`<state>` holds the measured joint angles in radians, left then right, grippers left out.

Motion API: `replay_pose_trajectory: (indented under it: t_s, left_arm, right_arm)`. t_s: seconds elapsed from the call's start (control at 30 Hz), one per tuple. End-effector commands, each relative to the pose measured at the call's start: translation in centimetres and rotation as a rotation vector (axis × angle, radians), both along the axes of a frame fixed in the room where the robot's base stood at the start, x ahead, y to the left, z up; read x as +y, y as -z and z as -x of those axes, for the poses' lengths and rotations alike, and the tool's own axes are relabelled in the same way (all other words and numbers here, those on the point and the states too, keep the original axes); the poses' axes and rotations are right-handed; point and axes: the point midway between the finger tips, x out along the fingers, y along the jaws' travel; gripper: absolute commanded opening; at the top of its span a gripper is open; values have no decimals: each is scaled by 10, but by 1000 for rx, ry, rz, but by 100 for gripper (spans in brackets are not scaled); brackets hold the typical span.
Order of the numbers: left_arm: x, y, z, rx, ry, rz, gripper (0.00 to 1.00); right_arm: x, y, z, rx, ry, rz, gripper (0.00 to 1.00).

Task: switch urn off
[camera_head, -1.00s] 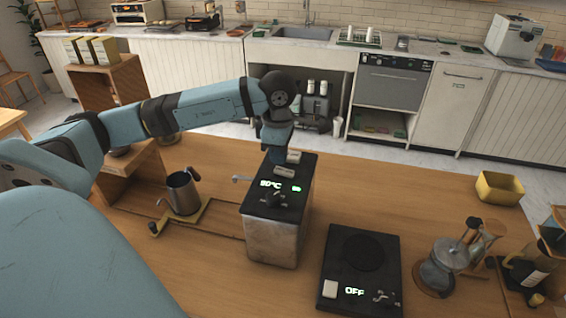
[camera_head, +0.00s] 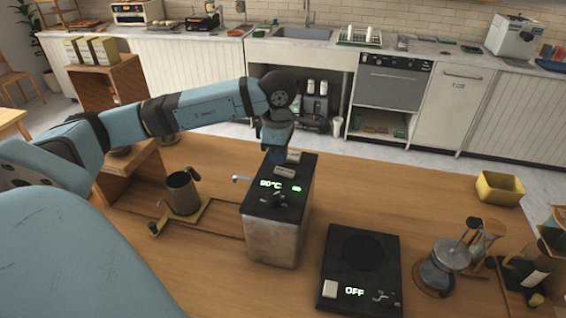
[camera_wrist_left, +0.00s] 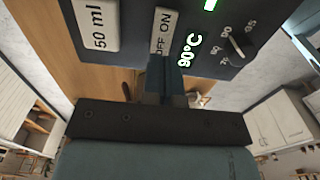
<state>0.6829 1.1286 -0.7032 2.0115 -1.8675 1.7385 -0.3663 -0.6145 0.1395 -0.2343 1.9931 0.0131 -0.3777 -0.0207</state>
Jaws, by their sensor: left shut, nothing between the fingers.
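The urn (camera_head: 272,240) is a metal box with a black top on the wooden counter. Its display reads 90°C, with a small green light lit beside it. In the head view the left wrist (camera_head: 276,135) stands over the urn's far end. My right gripper is not in view.
A black scale-like device (camera_head: 361,270) reading OFF stands right of the urn. A metal pitcher (camera_head: 184,192) stands on a stand to the left. Glass coffee makers (camera_head: 445,268) and a yellow bin (camera_head: 499,188) are to the right. The counter behind the black device is clear.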

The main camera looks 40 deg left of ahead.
Motion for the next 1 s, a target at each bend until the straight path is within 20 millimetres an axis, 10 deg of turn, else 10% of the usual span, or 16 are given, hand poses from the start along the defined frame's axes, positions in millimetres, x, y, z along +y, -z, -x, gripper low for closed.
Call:
replay_pose_trajectory:
  t_s: [1.0]
  left_arm:
    - [0, 13, 0, 0, 0, 0, 0]
  right_arm:
    - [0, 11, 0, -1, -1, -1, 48]
